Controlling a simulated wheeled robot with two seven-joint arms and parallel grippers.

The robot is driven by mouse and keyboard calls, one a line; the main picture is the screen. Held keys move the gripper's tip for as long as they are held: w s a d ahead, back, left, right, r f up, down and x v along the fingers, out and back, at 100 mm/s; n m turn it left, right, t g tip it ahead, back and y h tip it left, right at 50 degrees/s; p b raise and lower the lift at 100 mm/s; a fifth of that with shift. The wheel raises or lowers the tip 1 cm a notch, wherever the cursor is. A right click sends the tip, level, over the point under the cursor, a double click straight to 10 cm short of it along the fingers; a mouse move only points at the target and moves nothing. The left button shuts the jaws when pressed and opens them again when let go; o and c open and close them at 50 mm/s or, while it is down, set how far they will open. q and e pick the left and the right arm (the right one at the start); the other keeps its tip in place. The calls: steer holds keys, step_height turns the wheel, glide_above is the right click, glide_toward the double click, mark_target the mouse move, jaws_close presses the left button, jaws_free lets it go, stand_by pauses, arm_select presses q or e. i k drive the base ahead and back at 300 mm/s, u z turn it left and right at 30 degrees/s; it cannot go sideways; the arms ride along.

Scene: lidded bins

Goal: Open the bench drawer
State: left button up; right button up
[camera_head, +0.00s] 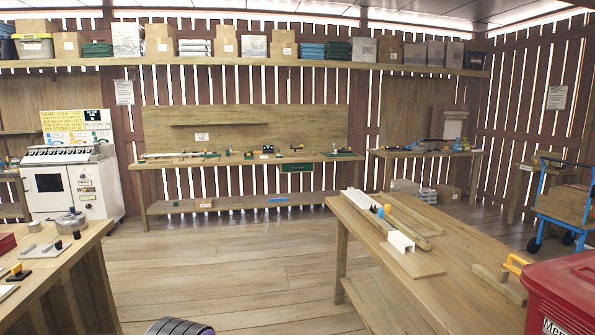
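The bench drawer is most likely the small green-fronted drawer (297,168) under the top of the long wooden bench (240,159) at the back wall. It looks closed, with a small light label or handle on its front, too small to tell which. It sits right of the bench's middle, across the room from me. Neither of my grippers is in view.
Bare wooden floor (230,255) lies between me and the back bench. A worktable (428,268) stands at right with white and wooden pieces on it. Another table (75,262) is at left, near a white machine (70,185). A red bin (565,290) is at the right edge.

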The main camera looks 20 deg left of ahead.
mark_target(295, 164)
steer(key=u, duration=0.4)
steer(key=i, duration=2.35)
steer(key=u, duration=0.55)
steer(key=i, duration=2.6)
steer(key=z, duration=0.5)
steer(key=i, duration=2.4)
steer(key=z, duration=0.5)
